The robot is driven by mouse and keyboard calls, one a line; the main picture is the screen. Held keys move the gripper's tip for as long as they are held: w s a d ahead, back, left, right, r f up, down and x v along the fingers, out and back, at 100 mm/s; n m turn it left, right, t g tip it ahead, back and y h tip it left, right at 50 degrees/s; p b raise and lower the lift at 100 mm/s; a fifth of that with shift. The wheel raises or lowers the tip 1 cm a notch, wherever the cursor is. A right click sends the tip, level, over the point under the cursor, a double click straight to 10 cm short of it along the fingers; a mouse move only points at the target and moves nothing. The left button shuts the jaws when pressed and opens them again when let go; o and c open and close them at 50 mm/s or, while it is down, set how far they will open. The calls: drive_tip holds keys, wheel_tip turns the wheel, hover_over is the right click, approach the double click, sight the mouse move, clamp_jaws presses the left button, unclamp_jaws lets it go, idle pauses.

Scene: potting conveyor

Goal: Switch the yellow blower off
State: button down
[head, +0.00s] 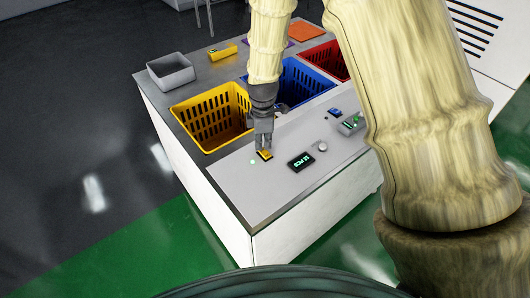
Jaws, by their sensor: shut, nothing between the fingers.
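A small yellow switch (265,155) sits on the light grey panel (235,182) at the front of the bench. A small green light (252,162) glows just left of it. My gripper (263,146) points down right at the yellow switch, shut and empty, with its fingertips covering the switch's far side. I cannot tell whether the tips touch it. The switch's position is too small to read. No thing in view is clearly the blower itself.
A display (301,161), a grey knob (322,146), a blue switch (335,112) and a grey-green device (351,125) lie to the right. Behind are yellow (207,118), blue (300,82) and red (326,60) baskets, a grey bin (171,72) and a yellow object (222,52).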

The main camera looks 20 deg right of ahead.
drive_tip(key=shift+f+b, duration=0.3)
drive_tip(key=shift+f, duration=0.5)
idle(0.6)
drive_tip(key=shift+r, duration=0.1)
drive_tip(key=shift+r+p, duration=2.65)
drive_tip(key=shift+r, duration=0.75)
